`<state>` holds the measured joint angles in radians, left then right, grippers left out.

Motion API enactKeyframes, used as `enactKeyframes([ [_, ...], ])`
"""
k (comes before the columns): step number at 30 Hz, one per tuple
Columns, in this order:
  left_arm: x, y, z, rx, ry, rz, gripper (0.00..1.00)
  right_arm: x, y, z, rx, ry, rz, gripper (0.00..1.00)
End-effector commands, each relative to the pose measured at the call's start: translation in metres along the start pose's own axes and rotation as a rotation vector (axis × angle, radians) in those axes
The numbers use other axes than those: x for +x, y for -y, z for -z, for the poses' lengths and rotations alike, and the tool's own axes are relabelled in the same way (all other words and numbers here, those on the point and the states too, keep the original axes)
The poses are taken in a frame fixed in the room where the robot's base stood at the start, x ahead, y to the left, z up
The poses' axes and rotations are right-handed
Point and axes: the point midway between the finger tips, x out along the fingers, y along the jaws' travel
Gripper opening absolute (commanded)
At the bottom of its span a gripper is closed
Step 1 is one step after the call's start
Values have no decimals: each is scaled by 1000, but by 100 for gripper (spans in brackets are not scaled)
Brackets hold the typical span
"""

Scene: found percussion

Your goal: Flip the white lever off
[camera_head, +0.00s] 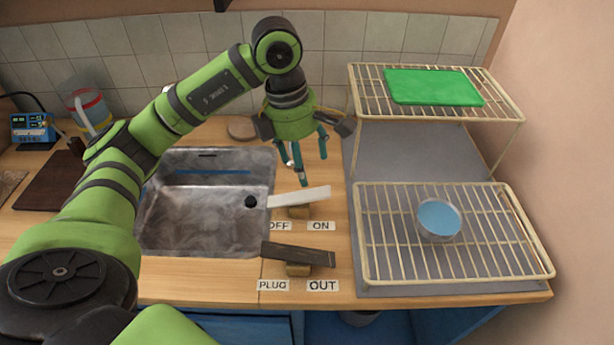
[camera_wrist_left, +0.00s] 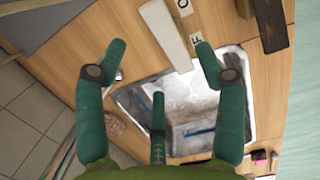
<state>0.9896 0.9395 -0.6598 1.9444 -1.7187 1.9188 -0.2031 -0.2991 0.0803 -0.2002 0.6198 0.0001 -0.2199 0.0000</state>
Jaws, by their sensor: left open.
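The white lever (camera_head: 305,196) rests across a small wooden block on the counter, right of the sink, above the OFF label (camera_head: 280,226) and ON label (camera_head: 320,225). Its right end looks higher than its left end in the head view. In the left wrist view the white lever (camera_wrist_left: 166,34) shows at the top, between two finger directions. My left gripper (camera_head: 302,162) is open and empty, its teal fingers pointing down just behind and above the lever; whether a finger touches it is unclear. Its fingers also show in the left wrist view (camera_wrist_left: 160,70). My right gripper is out of view.
A dark lever (camera_head: 298,254) with PLUG and OUT labels lies in front of the white one. The metal sink (camera_head: 200,225) is to the left. A wire rack (camera_head: 388,255) holding a blue-filled bowl (camera_head: 439,218) and a raised rack with a green board (camera_head: 432,87) stand right.

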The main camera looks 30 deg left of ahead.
Motion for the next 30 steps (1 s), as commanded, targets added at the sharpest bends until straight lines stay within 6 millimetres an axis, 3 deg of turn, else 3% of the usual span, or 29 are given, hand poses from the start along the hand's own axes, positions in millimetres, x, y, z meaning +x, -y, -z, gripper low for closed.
enactKeyframes([
  [3, -22, 0, 0, 1, 1, -2, 70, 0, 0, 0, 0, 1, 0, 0],
  [7, -36, 0, 0, 0, 0, 0, 70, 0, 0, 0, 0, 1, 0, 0],
  [26, -42, 0, 0, 1, -1, 2, 70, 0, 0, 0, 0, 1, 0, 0],
  [30, -58, 0, -3, 1, 0, 1, 70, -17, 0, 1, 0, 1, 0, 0],
])
